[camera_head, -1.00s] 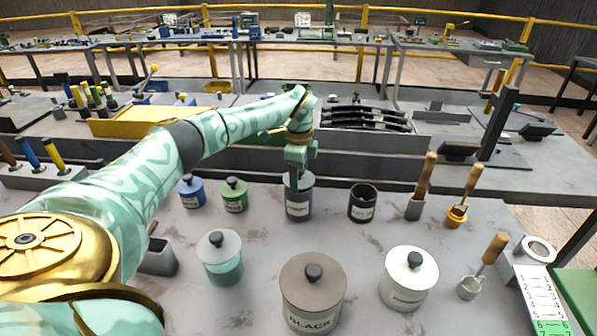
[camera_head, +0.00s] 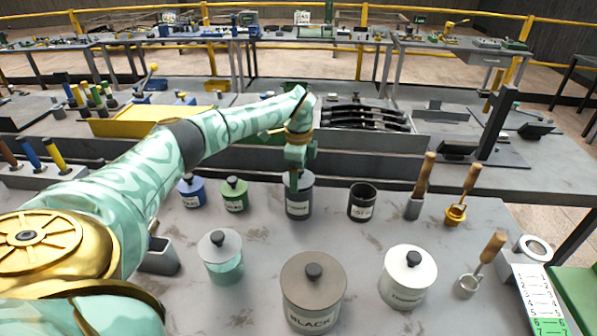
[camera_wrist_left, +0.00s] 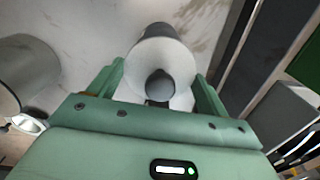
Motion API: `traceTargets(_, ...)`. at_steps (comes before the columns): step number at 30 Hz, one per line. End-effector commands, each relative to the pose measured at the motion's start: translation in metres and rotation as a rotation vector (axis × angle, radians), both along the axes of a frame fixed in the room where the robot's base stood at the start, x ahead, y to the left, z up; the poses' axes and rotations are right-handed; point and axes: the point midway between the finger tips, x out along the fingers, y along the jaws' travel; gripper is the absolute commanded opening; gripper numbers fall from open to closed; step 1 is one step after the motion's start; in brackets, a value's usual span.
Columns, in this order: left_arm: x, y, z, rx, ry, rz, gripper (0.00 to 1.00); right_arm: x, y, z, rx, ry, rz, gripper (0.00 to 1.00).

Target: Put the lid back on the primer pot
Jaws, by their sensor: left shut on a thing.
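The grey lid (camera_wrist_left: 178,97) with its dark knob (camera_wrist_left: 158,86) sits between the fingers of my left gripper (camera_head: 295,184). The gripper is shut on this lid and points down at a dark grey pot (camera_head: 298,208), whose label is too small to read surely. The lid is on or just over the pot's mouth; I cannot tell if a thin gap remains. In the left wrist view the lid is close under the palm, with the pot's grey side (camera_wrist_left: 163,32) beyond it. The fingers hide part of the lid in the head view. My right gripper is out of view.
A black open pot (camera_head: 362,204) stands to the right, blue (camera_head: 191,195) and green (camera_head: 234,198) lidded pots to the left. In front are a teal pot (camera_head: 224,266), a large BLACK pot (camera_head: 313,310) and a white pot (camera_head: 408,285). Brush and ladle holders stand at the right.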

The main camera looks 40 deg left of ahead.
Motion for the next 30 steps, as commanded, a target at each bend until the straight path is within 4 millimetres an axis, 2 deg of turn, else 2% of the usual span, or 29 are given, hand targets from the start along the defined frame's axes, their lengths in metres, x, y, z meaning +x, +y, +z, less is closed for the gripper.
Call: traceTargets(30,0.0001,-0.0004,-0.003,0.0,0.0,0.0,0.55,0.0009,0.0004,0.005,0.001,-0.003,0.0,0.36)
